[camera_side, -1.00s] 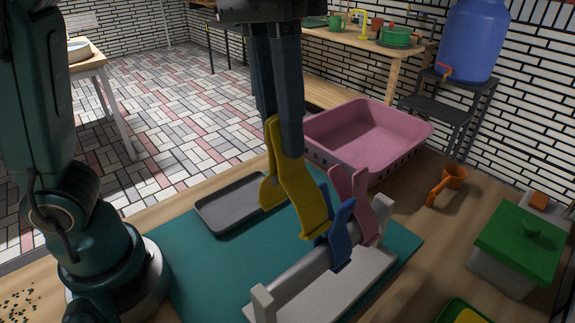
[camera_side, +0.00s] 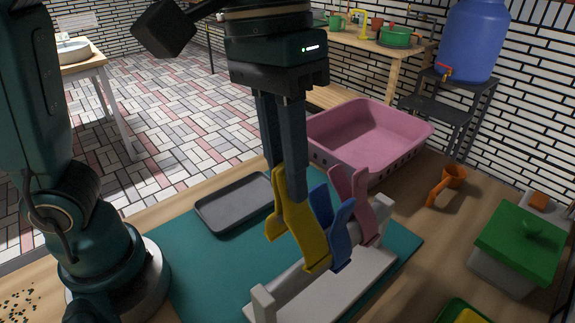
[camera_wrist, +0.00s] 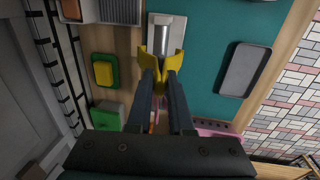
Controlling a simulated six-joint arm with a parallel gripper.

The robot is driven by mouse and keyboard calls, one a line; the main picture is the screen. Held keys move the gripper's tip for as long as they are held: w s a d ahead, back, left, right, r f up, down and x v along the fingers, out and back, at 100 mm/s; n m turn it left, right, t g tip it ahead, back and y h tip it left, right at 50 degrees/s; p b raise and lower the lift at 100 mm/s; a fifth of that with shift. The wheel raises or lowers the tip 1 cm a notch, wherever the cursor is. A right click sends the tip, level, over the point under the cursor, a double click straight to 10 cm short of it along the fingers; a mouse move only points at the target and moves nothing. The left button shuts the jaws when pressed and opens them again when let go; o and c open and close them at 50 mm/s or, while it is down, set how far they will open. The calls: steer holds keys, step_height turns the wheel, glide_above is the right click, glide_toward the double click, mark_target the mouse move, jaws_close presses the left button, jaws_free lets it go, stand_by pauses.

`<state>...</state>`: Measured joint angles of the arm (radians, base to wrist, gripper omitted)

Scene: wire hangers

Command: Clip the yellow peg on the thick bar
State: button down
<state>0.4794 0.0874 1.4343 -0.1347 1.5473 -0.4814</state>
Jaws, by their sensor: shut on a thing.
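The yellow peg (camera_side: 298,222) is held by its handle end in my gripper (camera_side: 284,182), which is shut on it and points down. The peg's legs are spread apart, one on each side of the thick bar (camera_side: 284,279). Its near leg overlaps the bar in the side view; whether it touches is unclear. In the wrist view, the spread yellow peg (camera_wrist: 146,60) shows between my fingers (camera_wrist: 160,76), with the grey bar (camera_wrist: 165,34) between its legs. A blue peg (camera_side: 341,225) and a pink peg (camera_side: 362,200) sit on the bar to the right.
The bar's white stand (camera_side: 335,290) is on a teal mat (camera_side: 205,272). A grey tray (camera_side: 232,205) lies behind left, a pink basket (camera_side: 370,135) behind. An orange scoop (camera_side: 447,184) and a green-lidded box (camera_side: 515,250) stand right. The bar's left end is free.

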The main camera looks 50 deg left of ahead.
mark_target(293, 223)
steer(key=shift+d+f, duration=0.2)
steer(key=shift+f, duration=0.95)
steer(key=shift+d+f, duration=0.15)
steer(key=shift+f, duration=0.95)
steer(key=shift+d+f, duration=0.2)
steer(key=shift+f, duration=0.95)
jaws_free()
